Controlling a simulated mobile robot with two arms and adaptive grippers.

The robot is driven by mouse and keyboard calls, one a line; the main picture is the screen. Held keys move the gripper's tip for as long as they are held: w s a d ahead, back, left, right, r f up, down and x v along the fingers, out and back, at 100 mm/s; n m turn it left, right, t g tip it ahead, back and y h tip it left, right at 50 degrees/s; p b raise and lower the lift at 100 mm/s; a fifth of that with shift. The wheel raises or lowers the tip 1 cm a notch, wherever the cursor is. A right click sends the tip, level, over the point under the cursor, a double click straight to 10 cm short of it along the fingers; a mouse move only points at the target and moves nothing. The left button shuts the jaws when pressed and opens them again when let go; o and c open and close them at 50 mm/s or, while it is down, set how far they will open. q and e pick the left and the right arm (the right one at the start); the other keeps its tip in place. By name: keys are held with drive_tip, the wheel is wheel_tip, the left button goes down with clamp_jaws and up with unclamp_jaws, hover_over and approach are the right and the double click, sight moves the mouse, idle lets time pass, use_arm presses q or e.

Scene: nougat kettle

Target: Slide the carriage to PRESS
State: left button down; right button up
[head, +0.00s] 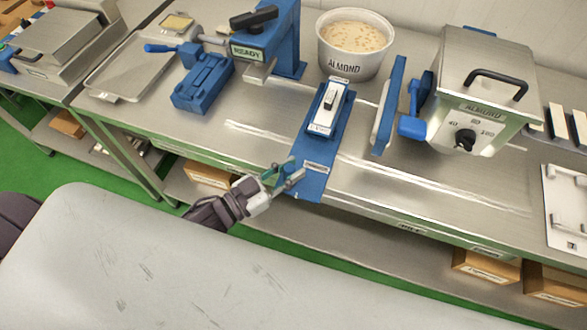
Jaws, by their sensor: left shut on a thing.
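The carriage (328,108) is a blue slide with a white block and black grip on top, standing mid-bench. A long blue plate (308,187) with a small white label runs from it toward the bench's front edge. My left gripper (283,174) reaches in from the lower left, at the left edge of this plate near its front end. It is shut on a small blue-green part there, which looks like part of the carriage; its fingers partly hide the join. The press (270,40), blue with a black lever and a READY label, stands to the upper left. My right gripper is not in view.
A white ALMOND tub (354,45) stands behind the carriage. A steel ALMOND kettle box (481,85) and an upright blue panel (388,110) are to the right. A blue fixture (202,83) and a steel tray (130,65) are on the left. Bare bench lies left of the carriage.

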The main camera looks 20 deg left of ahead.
use_arm(q)
drive_tip(key=a+p, duration=0.1)
drive_tip(key=a, duration=1.8)
drive_tip(key=shift+w+a, duration=0.3)
drive_tip(key=shift+w, duration=0.1)
drive_tip(key=shift+r, duration=0.1)
drive_tip(key=c, duration=0.9)
unclamp_jaws()
drive_tip(key=shift+a, duration=0.15)
drive_tip(key=shift+s, duration=0.15)
drive_tip(key=v, duration=1.2)
